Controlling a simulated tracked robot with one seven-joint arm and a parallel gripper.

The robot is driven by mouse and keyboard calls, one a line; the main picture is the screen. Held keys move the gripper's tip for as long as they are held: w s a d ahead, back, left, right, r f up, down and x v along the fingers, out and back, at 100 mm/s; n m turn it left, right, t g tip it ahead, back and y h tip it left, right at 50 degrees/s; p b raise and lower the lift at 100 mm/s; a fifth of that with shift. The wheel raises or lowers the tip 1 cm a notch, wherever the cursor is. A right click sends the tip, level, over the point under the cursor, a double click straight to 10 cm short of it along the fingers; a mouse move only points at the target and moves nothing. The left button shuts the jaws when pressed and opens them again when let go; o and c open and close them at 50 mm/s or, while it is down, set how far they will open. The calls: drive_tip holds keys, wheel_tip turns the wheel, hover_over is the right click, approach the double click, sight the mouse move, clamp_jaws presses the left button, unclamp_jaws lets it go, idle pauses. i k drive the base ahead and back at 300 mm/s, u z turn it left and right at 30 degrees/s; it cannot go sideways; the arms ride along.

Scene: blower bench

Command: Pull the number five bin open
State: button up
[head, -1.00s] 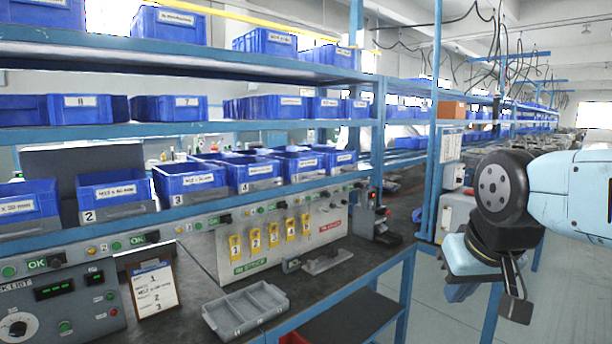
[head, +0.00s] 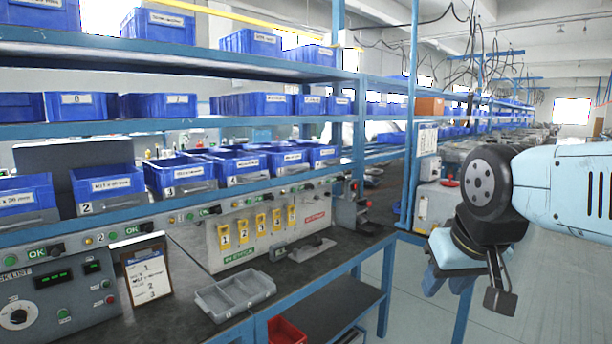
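The lower shelf holds a row of open-topped blue bins with white labels and grey front plates. The number two (head: 106,187), number three (head: 180,177) and number four (head: 238,166) bins show their numbers. The bin just right of number four is, by its place in the row, the number five bin (head: 284,159); its number is too small to read. It sits in line with its neighbours. My gripper (head: 447,284) hangs from my arm at the right, pointing down, well right of the bins and apart from them. Whether its fingers are parted is unclear.
A blue shelf post (head: 412,130) stands between the bins and my gripper. Below the bins are a control panel (head: 62,285), yellow number tags (head: 260,222), a clipboard (head: 146,274) and a grey tray (head: 236,295) on the dark bench. Open floor lies at the right.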

sight(280, 161)
drive_tip(key=z, duration=0.8)
drive_tip(key=k, duration=0.1)
drive_tip(key=u, duration=1.25)
drive_tip(key=i, duration=1.15)
drive_tip(key=z, duration=0.25)
